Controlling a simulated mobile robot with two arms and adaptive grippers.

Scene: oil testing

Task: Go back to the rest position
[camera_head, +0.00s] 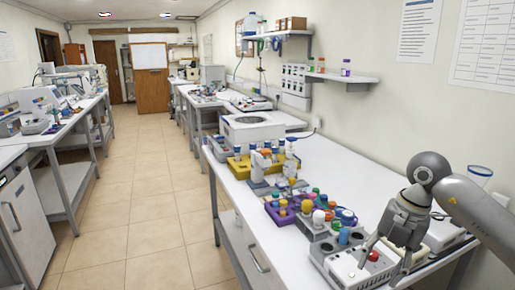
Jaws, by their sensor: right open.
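My right arm (480,205) comes in from the right edge. My right gripper (381,270) points down over the front right of the white bench (345,172). Its fingers are spread and nothing shows between them. It is in front of a white device (343,279) with dark round wells and a red button; I cannot tell whether the fingers touch it. My left gripper is not in view.
Racks of capped bottles, one purple (277,217) and one yellow (238,166), stand left of the gripper. A round-topped machine (252,129) stands farther back. A wall shelf (340,78) holds small bottles. The tiled aisle (150,205) is clear.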

